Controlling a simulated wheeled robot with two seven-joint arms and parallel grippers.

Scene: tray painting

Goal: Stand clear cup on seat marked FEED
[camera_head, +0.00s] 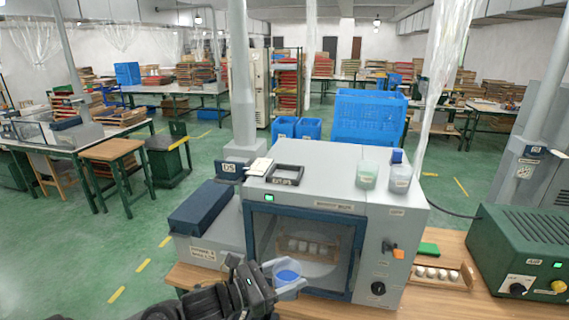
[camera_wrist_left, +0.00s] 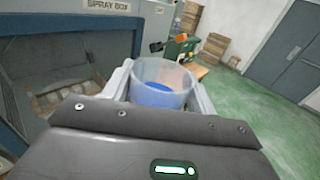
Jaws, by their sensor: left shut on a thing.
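A clear cup (camera_head: 287,277) with blue paint in it is held in my left gripper (camera_head: 268,280), in front of the spray box's lower front. In the left wrist view the clear cup (camera_wrist_left: 160,82) stands between the two fingers, close to upright, with its rim open and blue inside. The grey spray box (camera_head: 330,205) stands on the wooden bench. A dark square frame (camera_head: 285,175) with small lettering sits on its top; I cannot read a FEED mark there. My right gripper is not in view.
A blue-lidded case (camera_head: 204,207) is left of the box. A rack of white pieces (camera_head: 443,275) and a green machine (camera_head: 525,255) are to the right.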

